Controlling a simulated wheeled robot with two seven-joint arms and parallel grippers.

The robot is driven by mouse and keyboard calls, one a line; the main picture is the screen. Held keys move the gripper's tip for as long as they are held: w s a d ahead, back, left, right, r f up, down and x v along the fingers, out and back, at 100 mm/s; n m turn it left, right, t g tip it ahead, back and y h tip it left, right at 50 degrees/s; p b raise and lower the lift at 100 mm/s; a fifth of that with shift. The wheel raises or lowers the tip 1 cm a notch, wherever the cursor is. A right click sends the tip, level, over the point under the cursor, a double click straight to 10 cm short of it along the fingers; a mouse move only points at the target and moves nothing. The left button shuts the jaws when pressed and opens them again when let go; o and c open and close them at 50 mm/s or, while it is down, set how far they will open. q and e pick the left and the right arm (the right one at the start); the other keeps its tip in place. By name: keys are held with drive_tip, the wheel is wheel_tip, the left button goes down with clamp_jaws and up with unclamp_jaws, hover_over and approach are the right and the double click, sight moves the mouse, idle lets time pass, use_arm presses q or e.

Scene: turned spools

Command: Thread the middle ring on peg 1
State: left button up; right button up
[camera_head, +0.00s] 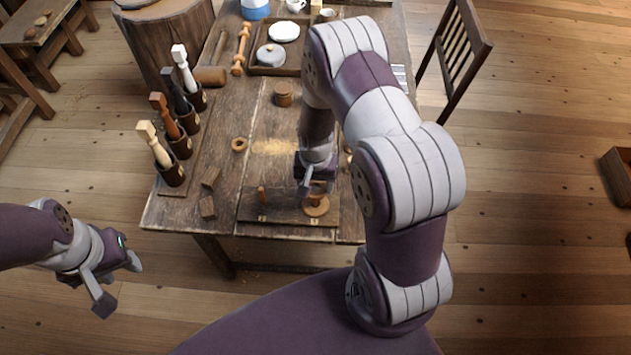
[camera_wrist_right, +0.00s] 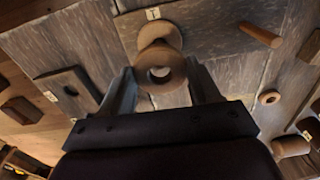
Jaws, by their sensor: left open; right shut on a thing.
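My right gripper (camera_head: 317,186) is shut on a brown wooden ring (camera_wrist_right: 160,74), held between the fingers in the right wrist view. Below it, a wider ring (camera_head: 316,207) lies on the peg board (camera_head: 285,218) beside the label 1; it shows partly behind the held ring in the wrist view (camera_wrist_right: 158,34). Peg 1 itself is hidden, and I cannot tell whether the held ring is around it. A bare peg (camera_head: 262,195) stands to the left on the board; it also shows in the wrist view (camera_wrist_right: 260,35). My left gripper (camera_head: 119,283) is open and empty, off the table's front left.
A pale ring (camera_head: 239,144) and a lidded round pot (camera_head: 283,97) are on the table (camera_head: 222,165). Several tools in dark cups (camera_head: 172,174) line the left edge. My right arm hides the table's right side.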

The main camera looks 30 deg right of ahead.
sight(316, 191)
drive_tip(key=shift+r+p, duration=0.1)
drive_tip(key=shift+p, duration=0.2)
idle(0.8)
idle(0.4)
drive_tip(key=shift+f+b, duration=0.75)
drive_tip(key=shift+f, duration=0.35)
drive_tip(key=shift+f+b, duration=0.45)
drive_tip(key=shift+f, duration=0.2)
drive_tip(key=o, duration=1.3)
drive_tip(key=shift+c, duration=0.2)
wheel_tip(316, 191, up, 10)
drive_tip(key=p, duration=0.8)
drive_tip(key=shift+p, duration=0.4)
